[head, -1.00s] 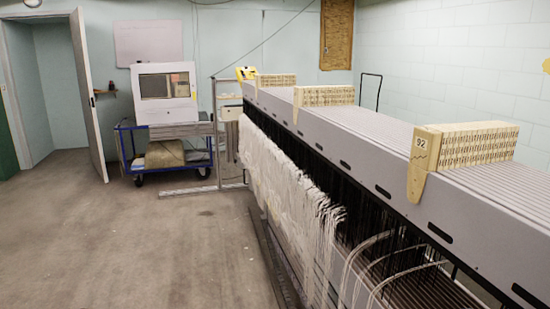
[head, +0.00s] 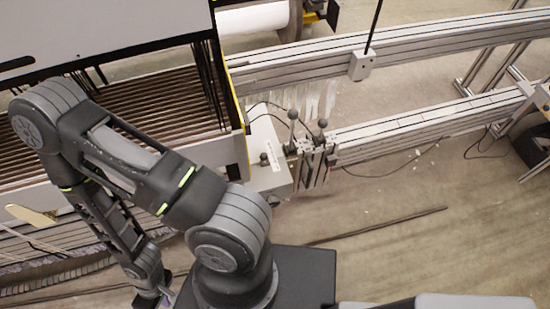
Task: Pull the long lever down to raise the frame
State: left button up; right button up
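Two upright levers with round dark knobs stand at the near end of the rail: a taller-looking left lever (head: 292,116) and a right lever (head: 323,124). A shorter knob (head: 264,158) sits to their left on a pale metal box (head: 268,182). I cannot tell for sure which is the long lever. The loom frame (head: 100,30), a grey panel with dark hanging cords, is at the upper left. My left arm folds to the left, away from the levers. Its gripper (head: 158,299) is at the bottom edge, partly cut off; its fingers are unclear. My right gripper is out of view.
Aluminium rails (head: 430,117) run to the right from the levers. A thin black rod rises from a white block (head: 363,66) on the upper rail. A white roll (head: 255,17) lies behind. Bare floor (head: 400,210) is open at the lower right, crossed by a thin dark strip (head: 380,226).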

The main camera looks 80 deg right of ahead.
aim_at(293, 115)
jog(key=j+z, duration=0.1)
jog(key=z, duration=0.85)
jog(key=k+j+z, duration=0.1)
jog(key=z, duration=0.85)
jog(key=k+z, duration=0.1)
jog(key=z, duration=0.75)
jog(key=i, duration=0.45)
